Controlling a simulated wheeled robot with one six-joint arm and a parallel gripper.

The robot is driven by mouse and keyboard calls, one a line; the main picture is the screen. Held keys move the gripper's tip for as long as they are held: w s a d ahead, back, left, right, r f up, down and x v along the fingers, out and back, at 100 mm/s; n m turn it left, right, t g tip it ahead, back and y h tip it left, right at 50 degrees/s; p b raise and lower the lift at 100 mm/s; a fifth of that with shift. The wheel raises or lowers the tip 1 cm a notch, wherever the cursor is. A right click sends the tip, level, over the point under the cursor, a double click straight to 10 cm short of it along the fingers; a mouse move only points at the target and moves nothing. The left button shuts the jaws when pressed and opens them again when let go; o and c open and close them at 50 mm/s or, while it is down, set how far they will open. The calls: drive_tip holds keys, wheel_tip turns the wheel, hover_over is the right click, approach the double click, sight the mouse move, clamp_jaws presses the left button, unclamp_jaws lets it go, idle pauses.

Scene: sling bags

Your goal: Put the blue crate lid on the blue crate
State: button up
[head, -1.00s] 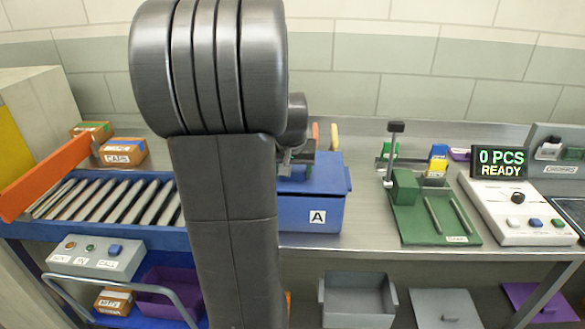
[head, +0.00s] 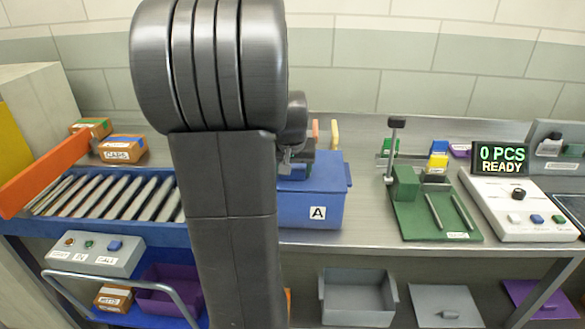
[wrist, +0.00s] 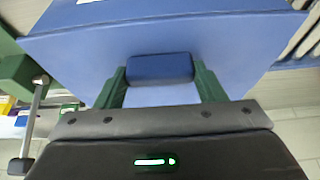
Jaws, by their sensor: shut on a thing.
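The blue crate (head: 312,213) stands on the workbench with a white "A" label on its front. The blue crate lid (head: 328,168) lies over its top, roughly in line with it; I cannot tell whether it rests fully on the rim. My gripper (head: 298,168) is over the lid, partly hidden behind my own arm in the head view. In the wrist view, the green fingers of my gripper (wrist: 160,76) are shut on the lid's dark blue knob (wrist: 160,68). The lid's flat top (wrist: 195,45) spreads around it. The crate's left part is hidden by my arm.
A green fixture (head: 432,212) and a control box reading "0 PCS READY" (head: 515,205) stand to the right. A roller conveyor (head: 110,195) with small cartons is at left. Bare bench lies between crate and fixture. Tool handles (head: 334,133) stand behind the crate.

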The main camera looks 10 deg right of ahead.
drive_tip(key=shift+f, duration=0.25)
drive_tip(key=o, duration=1.1)
drive_tip(key=shift+o, duration=0.2)
drive_tip(key=v, duration=1.4)
drive_tip(key=shift+f, duration=0.1)
drive_tip(key=x, duration=1.3)
drive_tip(key=shift+w+f, duration=0.2)
drive_tip(key=shift+f, duration=0.05)
drive_tip(key=shift+r, duration=0.2)
